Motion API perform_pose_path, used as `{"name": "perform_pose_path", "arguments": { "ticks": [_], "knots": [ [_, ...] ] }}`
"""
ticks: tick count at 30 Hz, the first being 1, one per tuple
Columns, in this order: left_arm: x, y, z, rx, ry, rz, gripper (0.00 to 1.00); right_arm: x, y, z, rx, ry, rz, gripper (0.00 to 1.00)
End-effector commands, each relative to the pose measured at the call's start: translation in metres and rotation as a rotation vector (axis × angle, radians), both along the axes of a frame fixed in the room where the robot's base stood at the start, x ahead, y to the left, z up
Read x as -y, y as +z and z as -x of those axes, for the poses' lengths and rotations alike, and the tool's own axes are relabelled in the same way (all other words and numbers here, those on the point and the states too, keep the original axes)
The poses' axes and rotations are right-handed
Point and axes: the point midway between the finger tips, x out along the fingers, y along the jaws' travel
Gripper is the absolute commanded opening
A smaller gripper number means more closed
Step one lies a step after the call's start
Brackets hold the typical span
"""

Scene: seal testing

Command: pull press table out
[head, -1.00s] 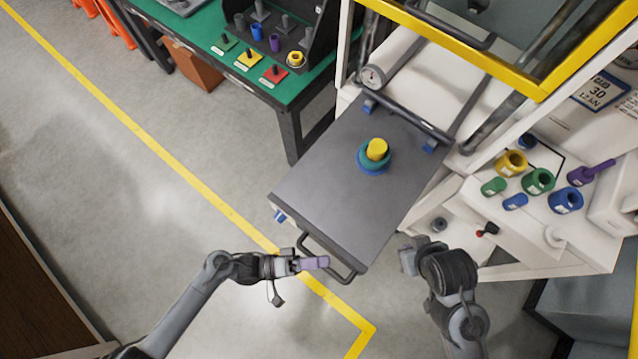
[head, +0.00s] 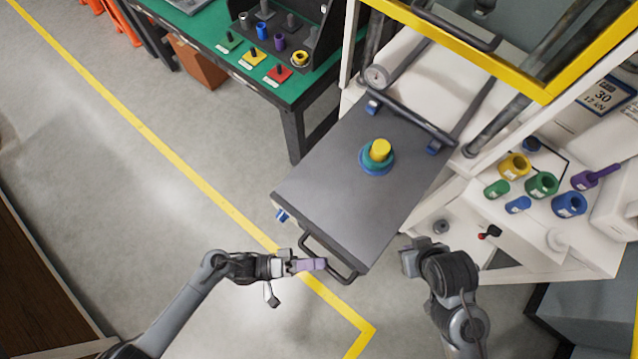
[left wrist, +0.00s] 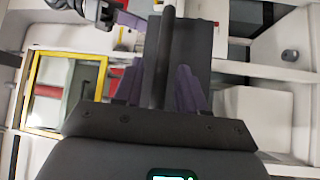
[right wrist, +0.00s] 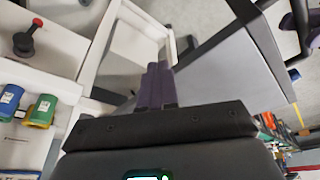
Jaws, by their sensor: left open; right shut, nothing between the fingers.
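The press table (head: 340,205) is a dark grey sliding plate standing out in front of the press frame. A blue and teal ring piece with a yellow top (head: 378,153) stands on it. A black bar handle (head: 325,258) is on its front edge. My left gripper (head: 312,264) is open at the handle; in the left wrist view the handle bar (left wrist: 165,60) runs between the two purple fingers (left wrist: 160,88). My right gripper (head: 405,258) is shut and empty beside the table's right side; its closed fingers show in the right wrist view (right wrist: 157,85).
The yellow-framed press guard (head: 470,48) is above the table's back end. A green-topped table (head: 205,35) stands at upper left. The floor in front is clear.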

Motion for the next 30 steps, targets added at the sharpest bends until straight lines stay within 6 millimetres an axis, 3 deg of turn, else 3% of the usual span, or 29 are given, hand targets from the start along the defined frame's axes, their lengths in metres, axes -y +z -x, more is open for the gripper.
{"name": "perform_pose_path", "arguments": {
  "ticks": [15,21,30],
  "knots": [
    [-0.08,-0.012,0.006,0.0,0.0,-0.002,0.41,0.0,-0.013,0.0,0.0,0.0,0.0,0.0],
    [-0.096,-0.013,0.007,-0.001,-0.001,0.0,0.41,0.0,-0.015,0.0,0.0,0.002,0.002,0.0],
    [-0.099,-0.013,0.007,0.0,0.0,0.001,0.41,0.001,-0.015,0.0,0.001,0.004,0.005,0.0]
  ]
}}
